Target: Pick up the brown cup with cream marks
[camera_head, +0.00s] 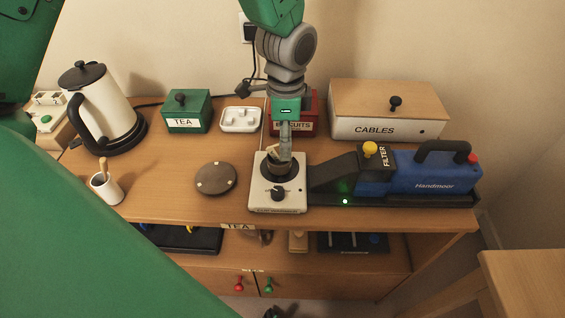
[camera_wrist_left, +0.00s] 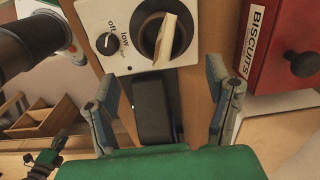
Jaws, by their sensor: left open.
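I cannot pick out a clear brown cup with cream marks. A brown round piece with small pale marks (camera_head: 216,179) lies on the desk, left of the white warmer (camera_head: 277,199); it looks flat, like a disc. A dark round vessel (camera_head: 271,170) sits on the warmer with a cream wooden piece in it. In the left wrist view the vessel (camera_wrist_left: 149,42) shows beyond the fingers. My left gripper (camera_head: 284,150) points down over the warmer from behind the vessel. In the wrist view its fingers (camera_wrist_left: 162,108) are spread and nothing is between them. My right gripper is not in view.
A blue machine (camera_head: 425,172) stands right of the warmer. The biscuits box (camera_head: 309,125), cables box (camera_head: 375,128), tea box (camera_head: 186,122) and a white tray (camera_head: 240,126) stand at the back. A kettle (camera_head: 113,110) and a white pot (camera_head: 106,189) stand left.

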